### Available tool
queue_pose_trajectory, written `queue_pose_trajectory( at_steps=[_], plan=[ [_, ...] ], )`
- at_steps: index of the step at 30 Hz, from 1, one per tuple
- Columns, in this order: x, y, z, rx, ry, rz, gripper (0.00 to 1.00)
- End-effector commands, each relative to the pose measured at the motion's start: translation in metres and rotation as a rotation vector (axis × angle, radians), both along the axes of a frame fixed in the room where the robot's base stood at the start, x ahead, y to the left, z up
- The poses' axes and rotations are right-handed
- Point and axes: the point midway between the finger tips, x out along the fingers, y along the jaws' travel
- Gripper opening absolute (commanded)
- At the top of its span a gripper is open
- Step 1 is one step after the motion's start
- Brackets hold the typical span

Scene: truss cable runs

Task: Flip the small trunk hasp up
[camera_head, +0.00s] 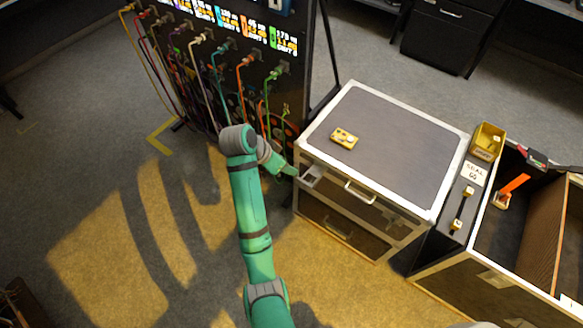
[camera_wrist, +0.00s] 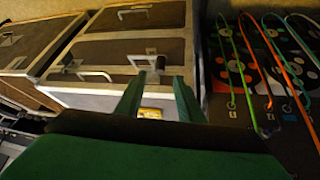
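The trunk (camera_head: 400,135) is a dark case with pale metal edges, right of my arm in the head view; it also shows in the wrist view (camera_wrist: 120,50). A small pale metal piece (camera_head: 312,176), which looks like a hasp, is on its front near the left corner. Whether it is up or down cannot be told. My gripper (camera_head: 295,173) is beside this corner, close to that piece; contact cannot be told.
A yellow device (camera_head: 344,139) lies on the trunk lid. A silver handle (camera_head: 360,192) is on the front. A panel with hanging coloured cables (camera_head: 215,65) stands behind my arm. An open case (camera_head: 500,235) and a yellow bin (camera_head: 488,141) are at right.

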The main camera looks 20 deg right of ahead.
Motion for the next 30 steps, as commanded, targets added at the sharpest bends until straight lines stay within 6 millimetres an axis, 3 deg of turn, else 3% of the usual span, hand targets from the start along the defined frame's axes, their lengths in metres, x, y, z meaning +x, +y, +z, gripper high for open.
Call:
queue_pose_trajectory(
  at_steps=[3,9,30],
  plan=[
    [-0.002,0.012,0.020,0.001,-0.004,0.002,0.35],
    [-0.004,0.019,0.033,0.000,-0.002,0.002,0.35],
    [-0.006,0.021,0.038,0.000,0.000,-0.001,0.35]
  ],
)
